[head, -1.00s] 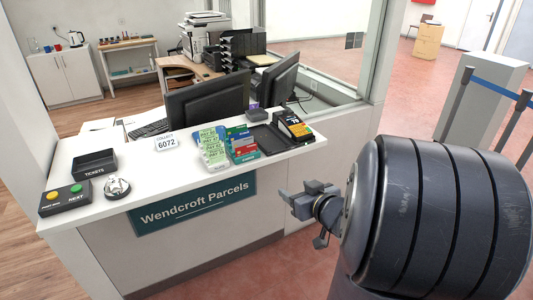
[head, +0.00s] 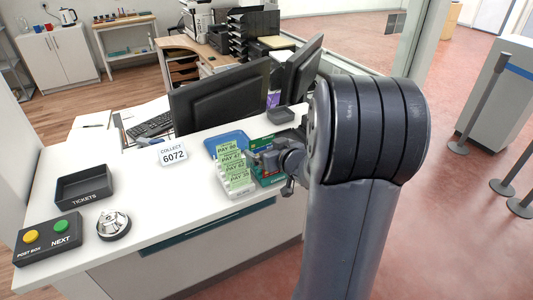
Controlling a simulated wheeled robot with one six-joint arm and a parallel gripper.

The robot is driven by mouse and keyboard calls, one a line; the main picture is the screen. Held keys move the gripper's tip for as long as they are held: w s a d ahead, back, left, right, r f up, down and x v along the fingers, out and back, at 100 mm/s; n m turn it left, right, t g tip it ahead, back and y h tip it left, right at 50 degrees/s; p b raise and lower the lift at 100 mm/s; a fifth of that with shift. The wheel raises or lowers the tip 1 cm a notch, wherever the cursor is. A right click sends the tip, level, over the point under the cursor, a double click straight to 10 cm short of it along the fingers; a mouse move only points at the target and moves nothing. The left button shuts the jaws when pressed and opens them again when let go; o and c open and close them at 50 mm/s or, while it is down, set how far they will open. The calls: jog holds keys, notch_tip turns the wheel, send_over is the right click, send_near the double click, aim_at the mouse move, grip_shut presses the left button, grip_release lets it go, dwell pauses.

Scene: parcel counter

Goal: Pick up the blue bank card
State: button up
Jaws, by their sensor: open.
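My gripper (head: 262,160) is over the counter's right part, at the card rack (head: 271,181), with its jaws open. The gripper and arm cover most of the rack. Green shows at the rack's front and behind the gripper. I cannot make out the blue bank card in the current view; it is probably hidden behind the gripper. I cannot tell whether the jaws are around any card.
Green pay slips (head: 234,167) stand in a holder just left of my gripper, with a blue tray (head: 222,142) behind. A collect sign (head: 173,154), tickets tray (head: 84,187), bell (head: 113,225) and button box (head: 48,239) stand further left. A monitor (head: 222,92) is behind.

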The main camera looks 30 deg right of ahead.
jog(key=c, duration=1)
